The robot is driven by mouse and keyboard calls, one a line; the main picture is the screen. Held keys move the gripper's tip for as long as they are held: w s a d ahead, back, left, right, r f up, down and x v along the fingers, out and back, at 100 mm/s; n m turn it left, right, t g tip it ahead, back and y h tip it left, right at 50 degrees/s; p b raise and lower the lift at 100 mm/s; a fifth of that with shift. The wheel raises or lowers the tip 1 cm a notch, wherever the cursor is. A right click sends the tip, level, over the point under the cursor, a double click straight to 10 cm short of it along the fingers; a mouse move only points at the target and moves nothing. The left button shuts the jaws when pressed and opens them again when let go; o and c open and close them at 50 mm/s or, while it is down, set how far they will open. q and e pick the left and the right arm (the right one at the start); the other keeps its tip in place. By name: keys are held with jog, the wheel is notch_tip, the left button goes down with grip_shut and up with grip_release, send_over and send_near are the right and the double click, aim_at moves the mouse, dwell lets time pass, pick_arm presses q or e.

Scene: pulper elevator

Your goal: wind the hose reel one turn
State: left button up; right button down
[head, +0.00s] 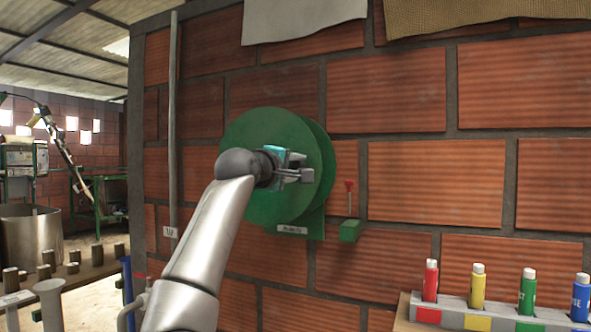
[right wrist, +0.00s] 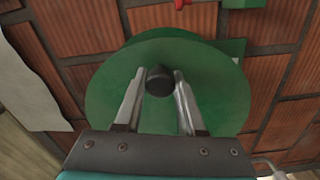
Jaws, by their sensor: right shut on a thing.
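The green hose reel (head: 252,128) is mounted on the brick wall, in the middle of the head view. Its round disc also fills the middle of the right wrist view (right wrist: 225,100). A dark knob, the reel's handle (right wrist: 159,80), stands out from the disc. My right gripper (right wrist: 159,88) is shut on this knob, with one finger on each side of it. In the head view my right gripper (head: 300,172) is in front of the disc's right half, and the arm hides part of the disc. My left gripper is not in view.
A small green bracket with a red-topped lever (head: 349,200) is on the wall right of the reel. Several coloured bottles (head: 478,287) stand in a grey rack at the lower right. A vertical pipe (head: 173,120) runs up the wall at left.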

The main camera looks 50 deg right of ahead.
jog(key=c, duration=0.9)
grip_release()
jog(key=o, duration=0.4)
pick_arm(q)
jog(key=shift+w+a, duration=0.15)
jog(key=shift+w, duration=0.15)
pick_arm(e)
jog(key=shift+a, duration=0.3)
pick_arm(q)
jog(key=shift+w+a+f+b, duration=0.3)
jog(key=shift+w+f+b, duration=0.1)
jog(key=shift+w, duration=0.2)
pick_arm(e)
jog(key=v, duration=1.1)
jog(key=shift+a, duration=0.2)
